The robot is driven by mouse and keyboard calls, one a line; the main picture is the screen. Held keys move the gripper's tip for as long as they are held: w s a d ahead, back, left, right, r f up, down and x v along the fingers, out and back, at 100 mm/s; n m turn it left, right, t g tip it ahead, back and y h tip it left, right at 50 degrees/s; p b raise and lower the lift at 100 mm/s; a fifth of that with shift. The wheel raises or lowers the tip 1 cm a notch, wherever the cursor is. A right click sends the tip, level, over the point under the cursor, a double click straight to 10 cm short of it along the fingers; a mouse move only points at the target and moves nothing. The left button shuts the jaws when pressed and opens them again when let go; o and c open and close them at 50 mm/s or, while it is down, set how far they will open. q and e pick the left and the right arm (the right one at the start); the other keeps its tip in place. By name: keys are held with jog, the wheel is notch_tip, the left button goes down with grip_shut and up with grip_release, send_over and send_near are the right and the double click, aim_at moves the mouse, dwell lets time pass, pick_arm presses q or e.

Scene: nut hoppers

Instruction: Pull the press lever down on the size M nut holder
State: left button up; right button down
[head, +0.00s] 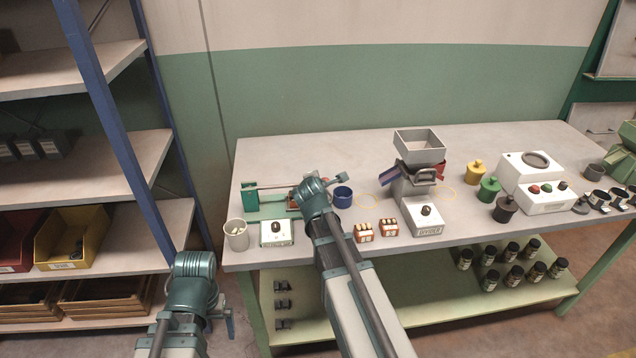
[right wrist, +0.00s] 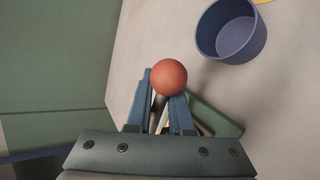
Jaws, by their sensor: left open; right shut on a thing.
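The green press stand (head: 250,196) is at the left end of the table. Its long grey press lever (head: 275,187) runs right from the post, nearly level, and its far end is hidden behind my right wrist. In the right wrist view, my right gripper (right wrist: 165,103) is shut on the lever at its red ball knob (right wrist: 169,77), which shows at the fingertips. My left gripper (head: 223,318) is low at the left, off the table's front edge, open and empty. I cannot read a size M mark on the holder.
A blue cup (head: 342,197) stands just right of my right wrist and also shows in the right wrist view (right wrist: 230,32). A grey cup (head: 236,236) and a white switch box (head: 277,233) stand in front of the press. A hopper (head: 419,150) stands farther right.

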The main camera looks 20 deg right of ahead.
pick_arm(q)
jog(key=shift+f, duration=0.1)
pick_arm(e)
jog(key=shift+s+a+f, duration=0.1)
jog(key=shift+a+f, duration=0.1)
jog(key=shift+a, duration=0.05)
jog(key=c, duration=0.9)
grip_release()
jog(key=shift+a+f, duration=0.1)
